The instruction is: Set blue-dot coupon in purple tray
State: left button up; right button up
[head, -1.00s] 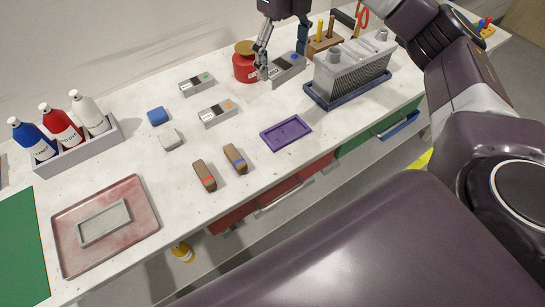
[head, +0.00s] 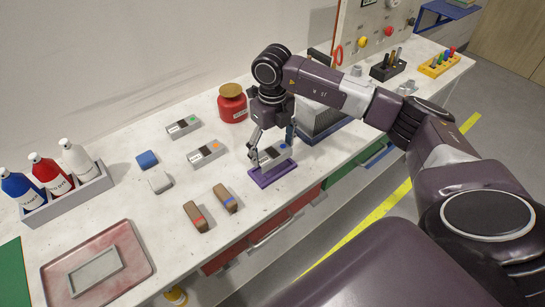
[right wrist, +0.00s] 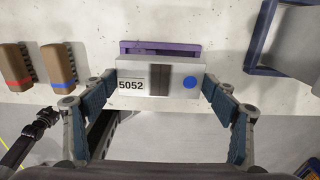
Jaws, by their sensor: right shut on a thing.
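The blue-dot coupon (head: 269,154) is a grey block with a dark band, a blue dot and the number 5052, which reads in the right wrist view (right wrist: 135,84). My right gripper (head: 272,156) is shut on its two ends and holds it level over the purple tray (head: 272,178). In the right wrist view the tray (right wrist: 160,46) shows just beyond the coupon, which hides part of it. I cannot tell whether they touch. A dark jointed part at the left of that view looks like my left gripper (right wrist: 42,122); its jaws are unclear.
Green-dot (head: 183,127) and orange-dot (head: 206,154) coupons lie to the left. Two brown brushes (head: 225,198) lie near the front edge.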

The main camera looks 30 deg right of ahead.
aim_at(273, 153)
notch_tip(273, 153, down, 3)
jog(key=shift+f+p, duration=0.2)
jog(key=shift+p, duration=0.25)
jog(key=shift+f, duration=0.5)
pick_arm(q)
jog(key=shift+w+d+r, duration=0.1)
jog(key=shift+w+r, duration=0.4)
jog(key=shift+w, duration=0.1)
jog(key=shift+f, duration=0.1)
pick_arm(e)
jog(key=shift+f, duration=0.1)
jog(key=o, duration=1.4)
pick_arm(q)
jog(key=shift+d, duration=0.1)
